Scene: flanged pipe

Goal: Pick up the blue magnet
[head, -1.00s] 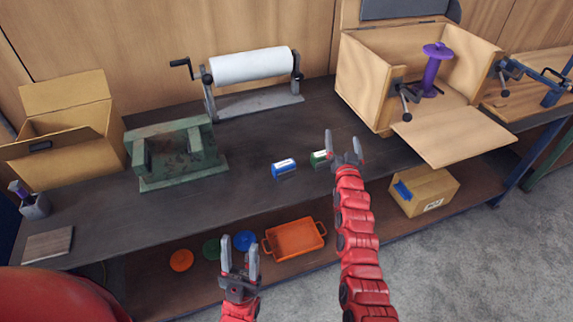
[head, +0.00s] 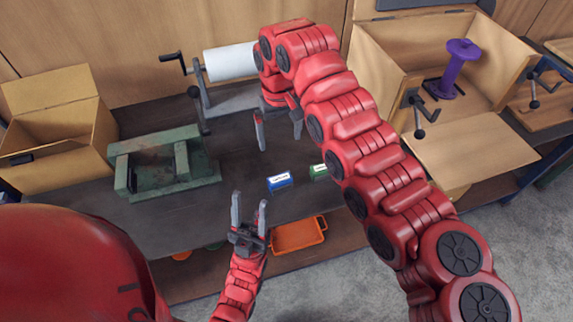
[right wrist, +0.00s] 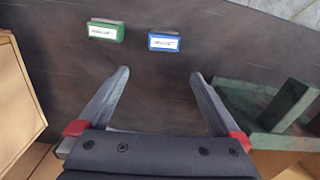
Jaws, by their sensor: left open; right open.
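The blue magnet (head: 279,181) is a small blue block with a white label, lying on the dark bench top. It also shows in the right wrist view (right wrist: 164,42), ahead of the fingers and between their lines. My right gripper (head: 278,132) is open and empty, behind and above the blue magnet in the head view; its open fingers show in the right wrist view (right wrist: 160,82). My left gripper (head: 249,208) is open and empty, in front of the bench edge and lower left of the magnet. Neither gripper touches the magnet.
A green labelled block (head: 319,172) lies just right of the blue magnet. A green metal fixture (head: 140,170) stands to the left, a paper roll (head: 229,62) behind, and a wooden box (head: 400,70) to the right. An orange tray (head: 298,235) is on the lower shelf.

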